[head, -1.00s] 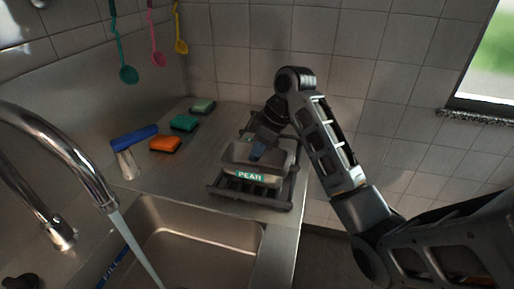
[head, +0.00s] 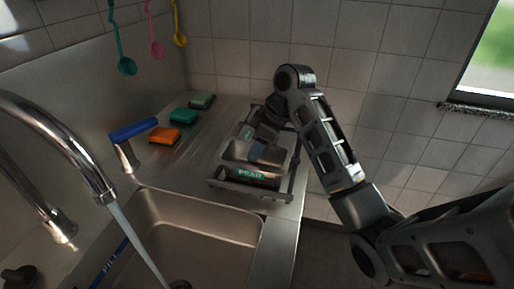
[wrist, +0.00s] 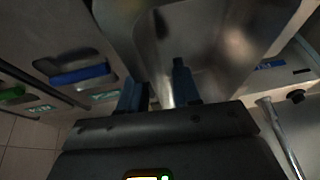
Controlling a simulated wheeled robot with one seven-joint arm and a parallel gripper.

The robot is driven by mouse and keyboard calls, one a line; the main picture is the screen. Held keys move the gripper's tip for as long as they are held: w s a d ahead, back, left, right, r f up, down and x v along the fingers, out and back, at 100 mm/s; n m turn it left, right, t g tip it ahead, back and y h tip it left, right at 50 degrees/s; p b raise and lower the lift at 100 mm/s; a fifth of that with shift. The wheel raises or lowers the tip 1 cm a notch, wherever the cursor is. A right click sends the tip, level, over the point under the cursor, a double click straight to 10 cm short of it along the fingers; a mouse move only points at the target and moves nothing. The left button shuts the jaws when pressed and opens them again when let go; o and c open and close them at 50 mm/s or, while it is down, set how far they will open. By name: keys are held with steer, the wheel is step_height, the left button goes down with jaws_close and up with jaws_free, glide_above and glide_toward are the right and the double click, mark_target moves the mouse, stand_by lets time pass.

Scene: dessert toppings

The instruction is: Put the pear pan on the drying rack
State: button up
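The pear pan (head: 238,152) is a grey metal loaf-like pan with a teal PEAR label on its front. In the head view it is over the front part of the dark drying rack (head: 286,190), slightly tilted. Whether it rests on the bars cannot be told. My gripper (head: 257,150) reaches down into the pan from behind.
The sink basin (head: 200,225) lies in front, with the running faucet (head: 75,150) at left. Orange (head: 165,135), teal (head: 184,116) and green (head: 202,101) sponges and a blue-handled tool (head: 133,131) lie left of the rack. Colored utensils hang on the wall.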

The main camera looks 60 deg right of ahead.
steer(key=shift+p+v, duration=1.95)
steer(key=shift+v, duration=1.95)
